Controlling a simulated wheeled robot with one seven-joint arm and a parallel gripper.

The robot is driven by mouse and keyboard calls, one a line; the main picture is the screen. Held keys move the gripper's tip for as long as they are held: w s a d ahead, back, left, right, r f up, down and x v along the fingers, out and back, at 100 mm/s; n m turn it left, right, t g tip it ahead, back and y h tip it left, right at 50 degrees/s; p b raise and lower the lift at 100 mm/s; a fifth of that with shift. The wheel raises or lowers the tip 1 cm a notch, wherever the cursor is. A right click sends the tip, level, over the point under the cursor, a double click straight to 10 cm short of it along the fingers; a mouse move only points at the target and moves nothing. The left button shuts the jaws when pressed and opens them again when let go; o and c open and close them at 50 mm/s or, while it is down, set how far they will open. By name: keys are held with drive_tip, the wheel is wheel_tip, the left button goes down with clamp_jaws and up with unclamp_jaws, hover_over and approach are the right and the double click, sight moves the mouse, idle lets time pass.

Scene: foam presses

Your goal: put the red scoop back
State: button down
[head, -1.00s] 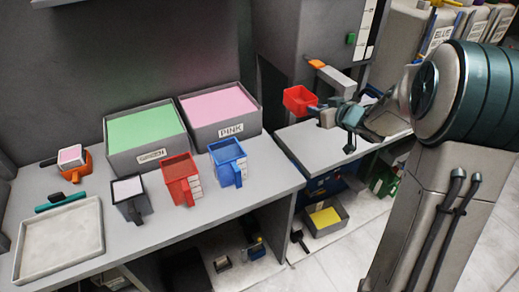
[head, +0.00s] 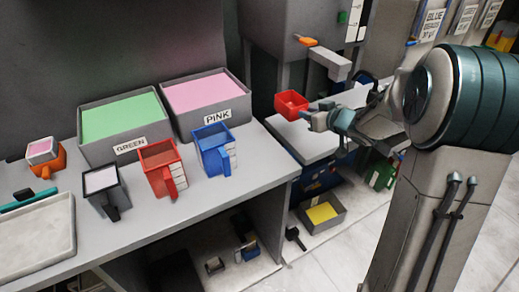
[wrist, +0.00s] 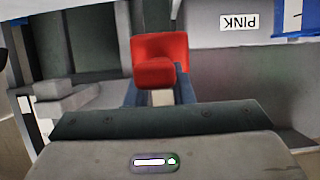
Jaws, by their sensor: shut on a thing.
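The red scoop (head: 291,104) is a small square red cup, held in the air by its handle end. My gripper (head: 317,119) is shut on it, to the right of the cup, in front of the grey machine. In the wrist view the red scoop (wrist: 160,50) shows beyond the blue-grey fingers (wrist: 160,96), with a pale piece between them. The handle is mostly hidden. A larger red jug (head: 162,168) stands on the table between a dark grey jug (head: 104,190) and a blue jug (head: 213,150).
Green (head: 125,118) and pink (head: 205,95) bins stand at the table's back. A pale tray (head: 38,235) and orange scoop (head: 46,158) are at left. The machine's arm (head: 330,62) juts out above the red scoop. A yellow-filled box (head: 321,213) is on the floor.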

drive_tip(key=a+f, duration=0.2)
drive_tip(key=a, duration=0.1)
drive_tip(key=s+a+f+b, duration=0.1)
drive_tip(key=a+f, duration=0.1)
drive_tip(key=a, duration=0.2)
drive_tip(key=s+a+f+b, duration=0.1)
drive_tip(key=a+f, duration=0.2)
drive_tip(key=a, duration=0.1)
drive_tip(key=shift+s+a, duration=0.1)
drive_tip(key=shift+s, duration=0.15)
drive_tip(key=shift+a+f, duration=0.15)
drive_tip(key=shift+f, duration=1.9)
drive_tip(key=shift+f+b, duration=0.1)
drive_tip(key=shift+b, duration=0.25)
drive_tip(key=c, duration=1.3)
unclamp_jaws()
drive_tip(key=shift+o, duration=0.2)
